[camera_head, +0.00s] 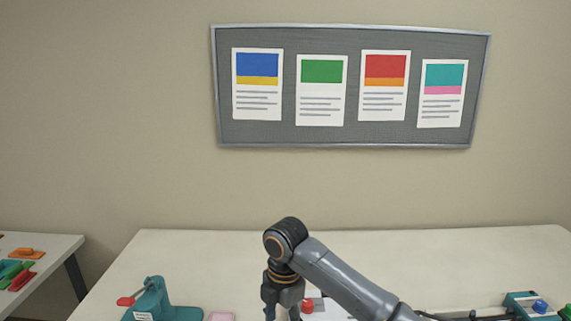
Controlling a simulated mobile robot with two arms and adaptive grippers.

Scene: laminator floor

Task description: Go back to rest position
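My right gripper (283,303) points down over the near part of the cream table (200,258). Its arm comes in from the lower right, bends at an elbow-like joint and drops to the gripper. The fingertips are cut off by the bottom edge, so I cannot tell whether it is open or shut, or whether it holds anything. My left gripper and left arm are not in view.
A teal device (157,303) with a red lever stands left of the gripper, near a pink object (221,316). A red knob (308,305) shows just right of the gripper. A teal box (533,306) with a blue button sits far right. The table's back is clear.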

